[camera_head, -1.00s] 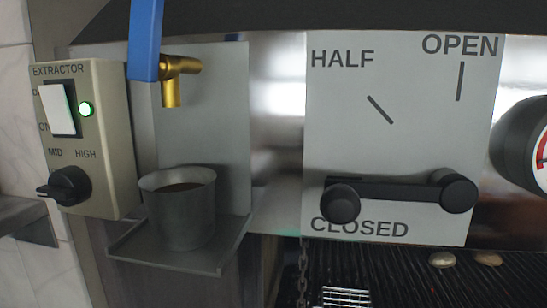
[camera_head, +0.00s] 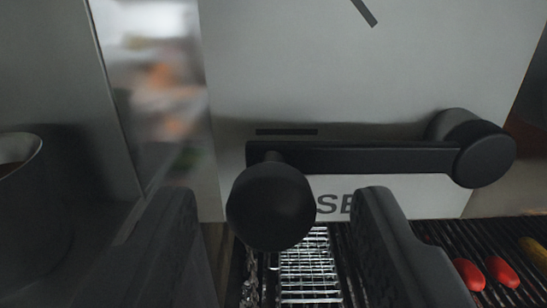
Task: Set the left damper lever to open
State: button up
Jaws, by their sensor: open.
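The damper lever (camera_head: 360,158) is a black bar lying roughly level across a grey plate (camera_head: 300,60). Its pivot hub (camera_head: 480,150) is at the right and its round knob (camera_head: 270,207) at the left end. The bar lies just below the short dark mark at the closed position; part of the word CLOSED shows beneath it. My gripper (camera_head: 275,225) is open, with one dark finger on each side of the knob in the picture. I cannot tell whether either finger touches it. The OPEN label is out of view.
A grill grate (camera_head: 460,238) lies below, with red peppers (camera_head: 485,272) at the right and a wire rack (camera_head: 308,270) in the middle. A metal cup (camera_head: 15,190) is at the left edge. A shiny wall strip stands left of the plate.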

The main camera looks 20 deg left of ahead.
jog(key=shift+x, duration=0.8)
grip_shut()
jog(key=shift+d, duration=0.15)
